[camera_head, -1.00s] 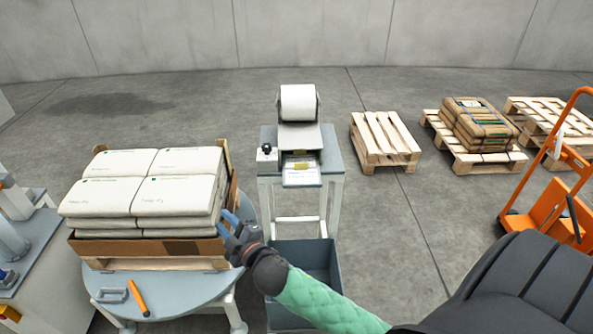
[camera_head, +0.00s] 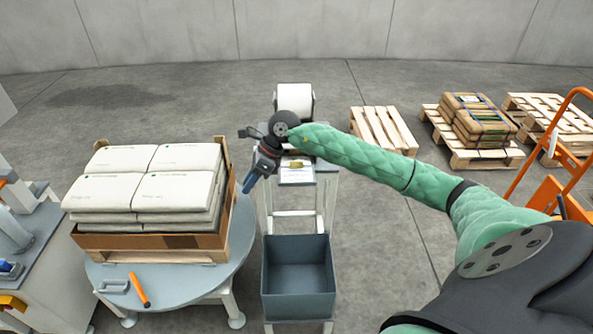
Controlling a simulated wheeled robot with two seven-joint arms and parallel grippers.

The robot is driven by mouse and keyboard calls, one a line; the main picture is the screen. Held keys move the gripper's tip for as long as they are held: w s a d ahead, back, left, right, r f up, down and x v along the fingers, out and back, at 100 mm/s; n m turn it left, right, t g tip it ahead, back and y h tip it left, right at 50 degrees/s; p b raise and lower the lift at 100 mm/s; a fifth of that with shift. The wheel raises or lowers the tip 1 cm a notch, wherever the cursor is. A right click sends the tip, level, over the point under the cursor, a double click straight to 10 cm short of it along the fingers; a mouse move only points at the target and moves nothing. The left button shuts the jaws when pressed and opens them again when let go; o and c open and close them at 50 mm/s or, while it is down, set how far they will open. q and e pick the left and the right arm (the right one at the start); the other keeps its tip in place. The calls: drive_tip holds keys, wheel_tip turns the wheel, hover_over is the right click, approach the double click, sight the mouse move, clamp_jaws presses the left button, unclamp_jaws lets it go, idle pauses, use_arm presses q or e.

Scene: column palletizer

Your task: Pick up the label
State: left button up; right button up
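The white label (camera_head: 298,177) lies on the front ledge of the printer on the small grey stand, partly hidden by my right arm. Its printing is too small to read. A yellowish piece shows just behind it. My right gripper (camera_head: 249,184) is left of the label, pointing down, with its blue fingers beside the stand's left edge. It appears apart from the label. The fingers overlap from this angle, so their opening is unclear. My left gripper is not in view.
A white roll (camera_head: 294,98) tops the printer. A grey bin (camera_head: 298,284) stands in front of the stand. White sacks (camera_head: 146,187) fill a carton on a round table (camera_head: 180,282) at left, with an orange-handled tool (camera_head: 139,289). Pallets (camera_head: 383,131) and an orange pallet truck (camera_head: 560,192) stand right.

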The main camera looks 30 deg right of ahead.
sight(297, 171)
drive_tip(key=d+r+h, duration=0.1)
drive_tip(key=d+h, duration=0.1)
drive_tip(key=d, duration=0.4)
drive_tip(key=w+d+r+h+p, duration=0.1)
drive_tip(key=d+h, duration=0.1)
drive_tip(key=d, duration=0.4)
drive_tip(key=d+r+g+h, duration=0.1)
drive_tip(key=d+h, duration=0.2)
drive_tip(key=d, duration=0.3)
drive_tip(key=shift+w+d+p, duration=0.35)
drive_tip(key=f+p, duration=0.1)
drive_tip(key=f, duration=0.1)
drive_tip(key=w+f+p, duration=0.1)
drive_tip(key=f+p, duration=0.1)
drive_tip(key=shift+a+f, duration=0.15)
drive_tip(key=shift+a, duration=0.05)
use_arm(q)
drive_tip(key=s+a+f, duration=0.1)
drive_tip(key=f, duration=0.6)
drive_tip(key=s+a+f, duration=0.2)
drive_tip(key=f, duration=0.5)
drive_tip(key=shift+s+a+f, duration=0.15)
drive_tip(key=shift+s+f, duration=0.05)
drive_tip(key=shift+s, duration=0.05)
use_arm(e)
drive_tip(key=shift+f, duration=0.55)
clamp_jaws()
